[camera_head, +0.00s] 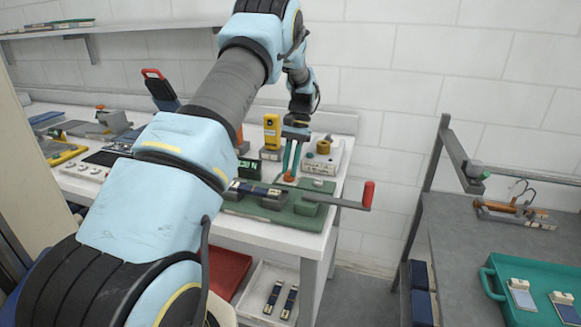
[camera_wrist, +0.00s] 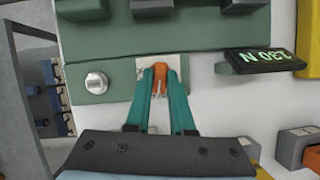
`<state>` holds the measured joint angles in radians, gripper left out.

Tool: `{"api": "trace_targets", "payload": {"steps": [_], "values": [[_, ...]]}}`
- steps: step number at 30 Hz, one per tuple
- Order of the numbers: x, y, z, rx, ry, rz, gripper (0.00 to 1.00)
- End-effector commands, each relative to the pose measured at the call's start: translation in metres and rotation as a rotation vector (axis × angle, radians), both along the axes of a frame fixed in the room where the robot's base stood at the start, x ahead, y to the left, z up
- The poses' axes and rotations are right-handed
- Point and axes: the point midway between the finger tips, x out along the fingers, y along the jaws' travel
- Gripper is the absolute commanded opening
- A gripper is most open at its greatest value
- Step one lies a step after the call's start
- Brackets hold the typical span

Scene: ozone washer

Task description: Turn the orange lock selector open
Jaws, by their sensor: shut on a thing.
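The orange lock selector (camera_wrist: 158,80) shows in the wrist view on a pale plate (camera_wrist: 150,63) at the edge of the green fixture. My gripper (camera_wrist: 159,85) has its two teal fingers closed around the selector, one on each side. In the head view my gripper (camera_head: 289,176) reaches down to the selector, of which only a small orange bit (camera_head: 289,179) shows between the fingertips. The green fixture (camera_head: 310,212) sits on the white bench. The selector's exact turn angle is hard to tell.
A silver round knob (camera_wrist: 96,82) is left of the selector in the wrist view. A dark display with green lettering (camera_wrist: 258,61) is at the right. A red-handled lever (camera_head: 368,194) sticks out past the bench edge. A yellow device (camera_head: 271,131) stands behind.

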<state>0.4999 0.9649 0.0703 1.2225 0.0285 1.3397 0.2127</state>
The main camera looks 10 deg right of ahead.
Motion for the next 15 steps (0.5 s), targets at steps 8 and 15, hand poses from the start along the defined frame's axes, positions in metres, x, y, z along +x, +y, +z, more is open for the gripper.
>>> {"api": "trace_targets", "payload": {"steps": [8, 15], "values": [[0.0011, 0.0003, 0.0001, -0.002, -0.003, 0.136, 0.0], [0.0011, 0.0003, 0.0003, -0.002, -0.002, 0.183, 0.0]]}}
